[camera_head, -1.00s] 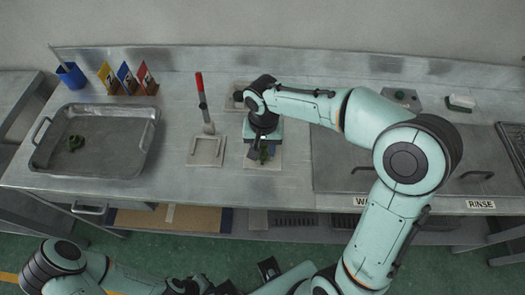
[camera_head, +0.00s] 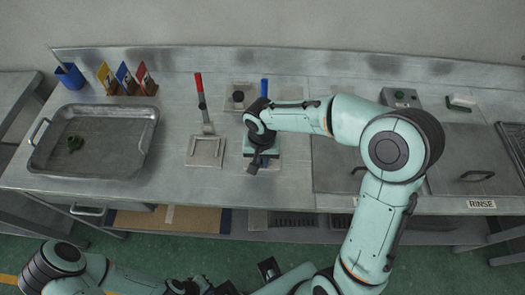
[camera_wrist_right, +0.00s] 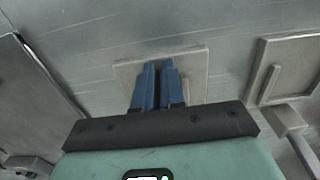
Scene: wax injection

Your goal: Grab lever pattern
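My right gripper (camera_head: 258,168) hangs over a pale square plate on the bench in the head view. In the right wrist view its blue fingers (camera_wrist_right: 158,72) point at the plate (camera_wrist_right: 194,62) and stand close together with a narrow gap. I cannot tell whether anything is between the tips. No green lever pattern shows on the visible part of this plate; the gripper hides the rest. A small dark-green piece (camera_head: 75,143) lies in the metal tray (camera_head: 120,167) at the left. My left arm crosses the bottom left; its fingers do not show.
A second square plate (camera_head: 205,152) with a red-handled tool (camera_head: 199,84) lies left of the right gripper. A blue handle (camera_head: 264,88) stands behind it. A blue cup (camera_head: 70,75) and several coloured cards (camera_head: 126,78) stand at the back left. Sink covers (camera_head: 465,150) lie right.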

